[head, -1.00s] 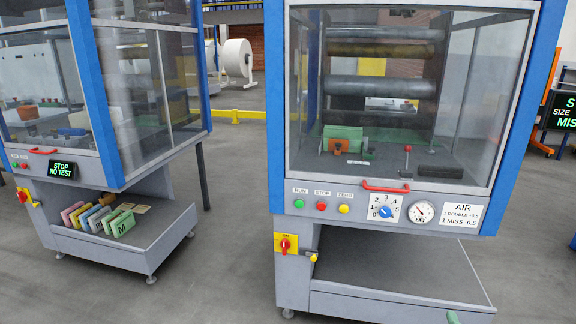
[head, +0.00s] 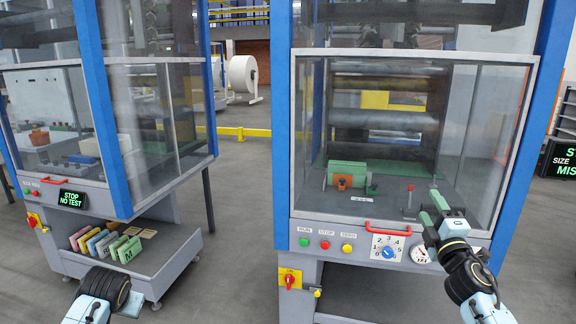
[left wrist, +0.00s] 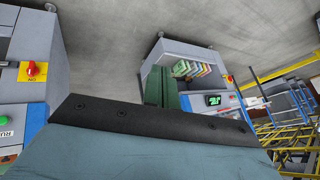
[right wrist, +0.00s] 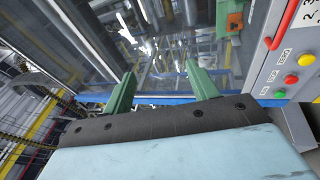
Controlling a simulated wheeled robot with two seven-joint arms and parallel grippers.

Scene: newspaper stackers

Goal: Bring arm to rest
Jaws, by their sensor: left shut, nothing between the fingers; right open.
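My right gripper (head: 434,210) is open and empty in front of the lower right of the middle machine's glass door (head: 405,130), right of its red handle (head: 388,228). In the right wrist view its two green fingers (right wrist: 163,90) stand apart, with glass beyond. My left arm (head: 100,294) is low at the left in the head view, where its fingers are hard to make out. In the left wrist view the left gripper (left wrist: 160,87) is shut and empty, its green fingers together.
The middle machine's panel has green, red and yellow buttons (head: 325,245) and a dial (head: 388,252). Inside are a green block (head: 347,172) and a red-tipped lever (head: 410,198). The left machine's shelf (head: 160,266) holds several coloured blocks. Open floor (head: 238,215) lies between the machines.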

